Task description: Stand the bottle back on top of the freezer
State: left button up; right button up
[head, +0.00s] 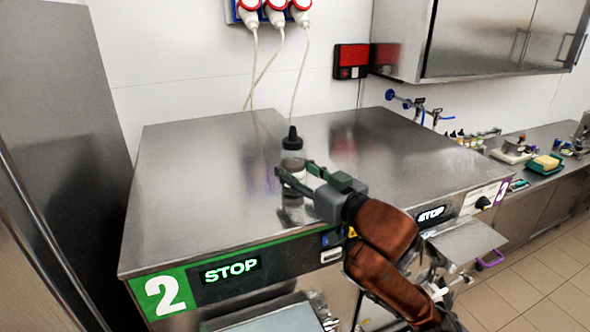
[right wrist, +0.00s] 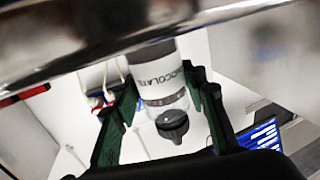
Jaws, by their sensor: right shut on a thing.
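The bottle (head: 292,158) is clear with a black pointed cap and stands upright in the head view, near the front edge of the steel freezer top (head: 210,165). My right gripper (head: 296,177) is shut around its body from the front right. My left gripper is not in view.
The freezer front carries a green "2" panel (head: 166,293) and a STOP display (head: 231,270). Most of the steel top is clear. Plugs with cables (head: 275,12) hang at the back wall. A counter (head: 545,175) with small items stands at the right.

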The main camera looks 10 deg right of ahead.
aim_at(300, 174)
jog(key=shift+f, duration=0.15)
jog(key=o, duration=1.3)
jog(key=b+v, duration=0.1)
jog(key=v, duration=0.5)
jog(key=b+v, duration=0.2)
jog(key=v, duration=0.1)
jog(key=shift+s+d+f+b, duration=0.15)
jog(key=shift+s+b, duration=0.1)
jog(key=shift+b, duration=0.1)
jog(key=b, duration=0.1)
jog(key=s+b, duration=0.1)
jog(key=b, duration=0.1)
jog(key=shift+d, duration=0.25)
jog(key=shift+s+d+b, duration=0.3)
jog(key=shift+s+b, duration=0.25)
jog(key=shift+s, duration=0.05)
jog(key=shift+a+r, duration=0.1)
jog(key=shift+r, duration=0.15)
